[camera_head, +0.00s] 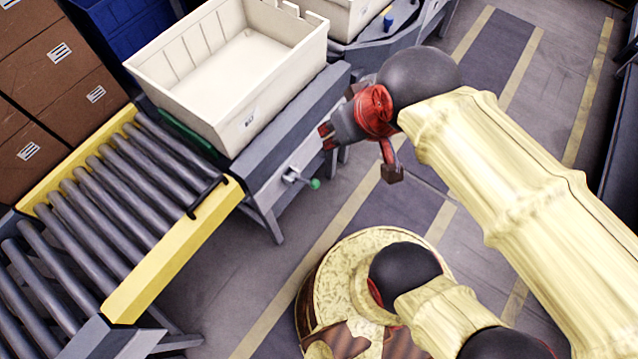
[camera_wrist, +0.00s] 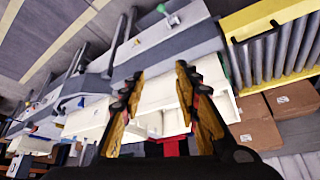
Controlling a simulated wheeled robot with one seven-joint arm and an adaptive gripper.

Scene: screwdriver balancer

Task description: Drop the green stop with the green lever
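The green lever (camera_head: 314,184) is a short handle with a green knob on the side of the grey conveyor table. A green knob also shows at the top of the wrist view (camera_wrist: 161,8). The green stop (camera_head: 188,132) is a green bar between the roller conveyor and the white crate, partly hidden by the crate. A green strip, likely the stop, shows in the wrist view (camera_wrist: 223,62). My gripper (camera_head: 360,155) is above and right of the lever in the head view, apart from it. Its fingers are spread and empty, also in the wrist view (camera_wrist: 156,82).
A white crate (camera_head: 228,118) stands on the grey table beside the yellow-framed roller conveyor (camera_head: 170,262). Brown boxes (camera_head: 75,90) and a blue bin (camera_head: 118,32) are at the back left. Another station with a blue knob (camera_head: 388,20) stands behind. The floor near the lever is clear.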

